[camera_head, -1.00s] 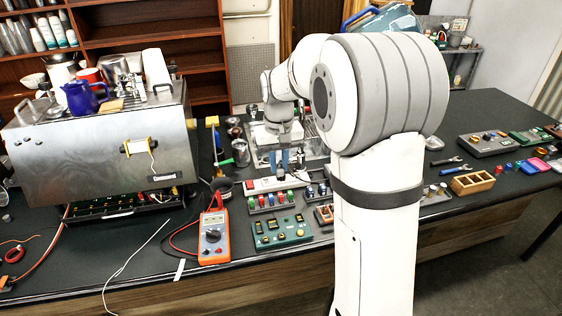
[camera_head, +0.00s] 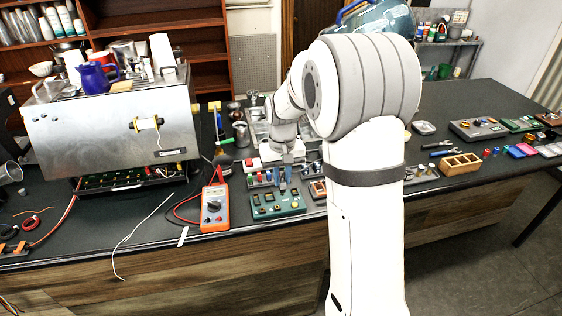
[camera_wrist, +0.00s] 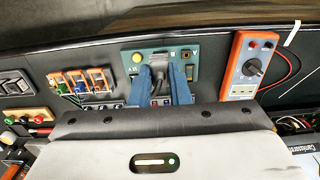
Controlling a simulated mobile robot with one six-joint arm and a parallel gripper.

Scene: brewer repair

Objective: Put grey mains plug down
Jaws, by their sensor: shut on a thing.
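My gripper (camera_head: 284,181), with blue fingers, points down over the back part of the teal board (camera_head: 268,211) on the bench. It also shows in the wrist view (camera_wrist: 159,80), its two fingers in front of the same teal board (camera_wrist: 187,73). The fingers are shut on a small dark grey piece, the grey mains plug (camera_wrist: 160,76), which shows only partly between them. In the head view the plug is too small to make out. I cannot tell whether it touches the board.
An orange multimeter (camera_head: 214,207) with a red lead lies left of the board. A red-switched power strip (camera_head: 252,164) and coloured parts sit behind it. The steel brewer (camera_head: 105,130) stands further left. The bench's front edge (camera_head: 150,249) runs close by. Bare bench lies around the white wire (camera_head: 140,230).

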